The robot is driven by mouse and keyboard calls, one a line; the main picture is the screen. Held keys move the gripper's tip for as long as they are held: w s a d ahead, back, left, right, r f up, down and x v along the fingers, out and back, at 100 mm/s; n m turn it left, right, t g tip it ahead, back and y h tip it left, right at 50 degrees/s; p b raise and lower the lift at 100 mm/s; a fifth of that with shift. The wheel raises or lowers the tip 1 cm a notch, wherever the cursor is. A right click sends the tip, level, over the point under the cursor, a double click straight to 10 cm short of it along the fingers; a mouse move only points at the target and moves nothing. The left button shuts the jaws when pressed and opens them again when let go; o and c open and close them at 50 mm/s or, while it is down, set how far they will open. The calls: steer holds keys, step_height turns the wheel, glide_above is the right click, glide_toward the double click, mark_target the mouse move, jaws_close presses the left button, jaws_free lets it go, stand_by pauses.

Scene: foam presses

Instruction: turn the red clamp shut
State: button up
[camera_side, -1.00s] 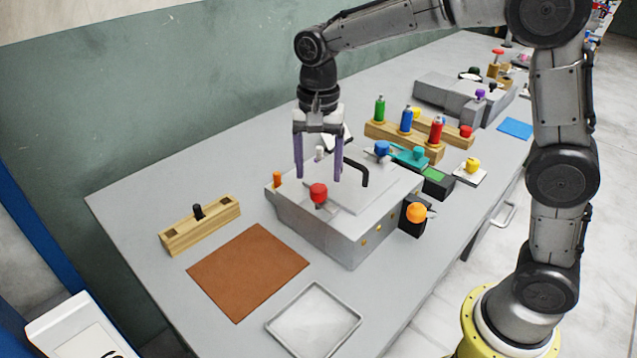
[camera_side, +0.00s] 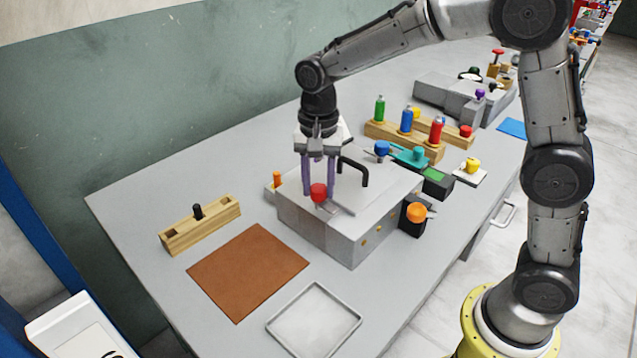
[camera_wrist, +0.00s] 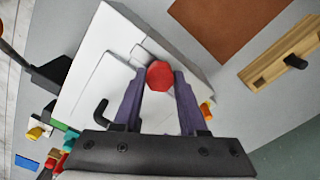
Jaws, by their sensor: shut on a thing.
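A thin metal bar beside the knob reaches over the press lid in the side view.
A black bent handle (camera_side: 357,170) rises from the press lid close to my gripper. An orange peg (camera_side: 277,179) stands at the left, and an orange knob (camera_side: 417,212) at the right. A brown mat (camera_side: 247,270) and a shallow tray (camera_side: 290,345) lie in front.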

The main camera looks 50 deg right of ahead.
jaws_close()
steer(key=shift+n, duration=0.3)
steer(key=n, duration=0.3)
steer(key=shift+n, duration=0.4)
steer(key=n, duration=0.4)
steer(key=shift+n, duration=0.3)
steer(key=n, duration=0.4)
steer(key=shift+r, duration=0.1)
steer(key=shift+w+n, duration=0.1)
steer(key=shift+n, duration=2.3)
